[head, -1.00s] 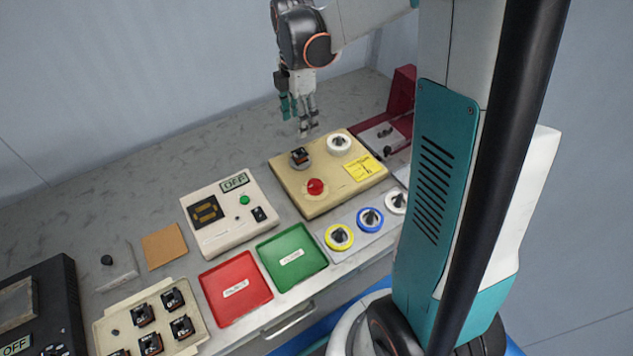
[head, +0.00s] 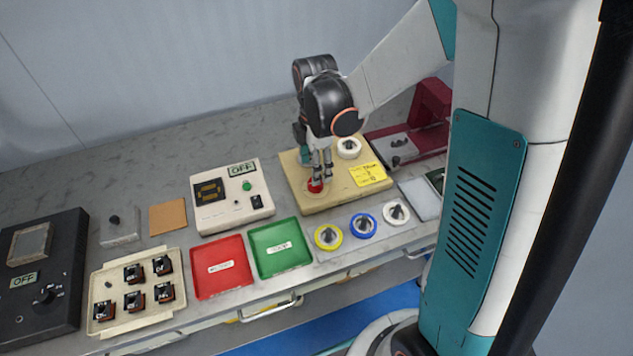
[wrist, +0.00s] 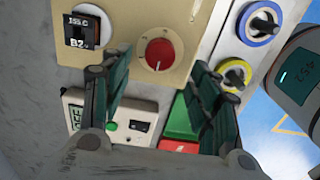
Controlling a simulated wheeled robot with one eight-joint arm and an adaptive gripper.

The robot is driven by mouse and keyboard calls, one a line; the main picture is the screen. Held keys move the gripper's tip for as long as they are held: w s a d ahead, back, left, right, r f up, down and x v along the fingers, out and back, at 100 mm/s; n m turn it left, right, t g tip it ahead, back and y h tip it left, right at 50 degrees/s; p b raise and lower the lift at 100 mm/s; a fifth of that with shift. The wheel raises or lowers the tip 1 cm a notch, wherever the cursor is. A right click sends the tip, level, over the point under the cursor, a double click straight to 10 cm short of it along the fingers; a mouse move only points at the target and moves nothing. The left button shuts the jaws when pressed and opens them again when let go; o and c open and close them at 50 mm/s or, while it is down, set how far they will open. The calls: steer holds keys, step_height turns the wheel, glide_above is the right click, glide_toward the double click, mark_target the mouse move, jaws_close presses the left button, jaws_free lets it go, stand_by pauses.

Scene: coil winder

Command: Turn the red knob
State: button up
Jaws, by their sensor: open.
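The red knob (head: 315,186) sits on the front left part of the beige panel box (head: 343,203). In the wrist view the red knob (wrist: 160,54) shows whole, with a pale ring around it and a light mark on its face. My gripper (head: 322,178) points down just over the knob in the head view, and partly hides it. In the wrist view my gripper (wrist: 158,70) is open, its two dark green fingers apart on either side of the knob's line. I cannot tell whether a fingertip touches the knob.
Yellow (head: 328,237), blue (head: 363,225) and white-ringed (head: 396,212) knobs stand in front. Green (head: 280,248) and red (head: 222,266) trays lie to the left.

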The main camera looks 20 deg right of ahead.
steer(key=shift+f+b, duration=0.8)
steer(key=shift+f, duration=2)
steer(key=shift+c, duration=0.2)
steer(key=c, duration=1.1)
